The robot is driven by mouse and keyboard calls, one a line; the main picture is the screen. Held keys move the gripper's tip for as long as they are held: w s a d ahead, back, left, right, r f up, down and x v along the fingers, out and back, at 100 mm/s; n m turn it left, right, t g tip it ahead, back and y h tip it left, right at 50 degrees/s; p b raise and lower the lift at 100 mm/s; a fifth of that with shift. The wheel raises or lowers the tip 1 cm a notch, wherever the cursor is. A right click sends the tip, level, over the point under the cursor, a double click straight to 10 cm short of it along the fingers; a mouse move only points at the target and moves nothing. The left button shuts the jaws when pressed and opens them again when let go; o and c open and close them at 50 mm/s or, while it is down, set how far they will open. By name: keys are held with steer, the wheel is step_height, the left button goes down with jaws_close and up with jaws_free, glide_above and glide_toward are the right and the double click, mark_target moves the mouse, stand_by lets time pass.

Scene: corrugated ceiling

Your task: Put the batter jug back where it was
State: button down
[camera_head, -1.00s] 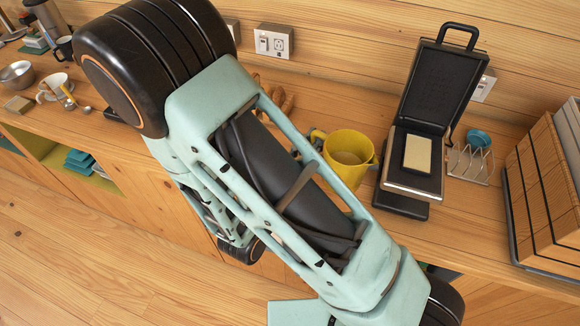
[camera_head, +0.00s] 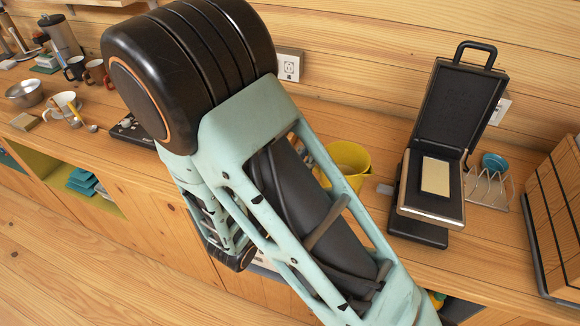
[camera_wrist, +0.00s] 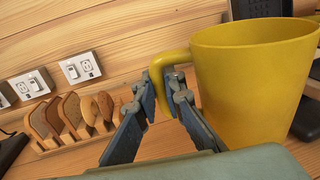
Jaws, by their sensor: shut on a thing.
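The yellow batter jug (camera_head: 349,158) is on the left side of the open waffle iron (camera_head: 430,203) in the head view, partly hidden behind my arm. In the wrist view the jug (camera_wrist: 249,85) fills the right side, roughly upright, with its handle to the left. My gripper (camera_wrist: 164,88) is shut on the handle, one finger on each side of it. The jug's base is hidden, so I cannot tell whether it touches the counter. A pale rectangular slab (camera_head: 435,176) lies on the iron's lower plate.
Right of the iron are a wire rack (camera_head: 490,188), a teal cup (camera_head: 494,162) and a wooden crate (camera_head: 556,205). Mugs and a metal bowl (camera_head: 24,93) stand far left.

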steer(key=shift+w+a+f+b, duration=0.75)
steer(key=shift+w+f+b, duration=0.5)
steer(key=shift+f, duration=0.55)
steer(key=shift+w+a+f+b, duration=0.8)
steer(key=shift+w+f+b, duration=0.5)
steer(key=shift+f, duration=0.45)
steer(key=shift+w+a+f+b, duration=0.75)
steer(key=shift+w+f+b, duration=0.5)
steer(key=shift+f, duration=0.55)
steer(key=shift+f, duration=0.1)
steer(key=c, duration=2)
jaws_free()
steer(key=shift+s, duration=0.1)
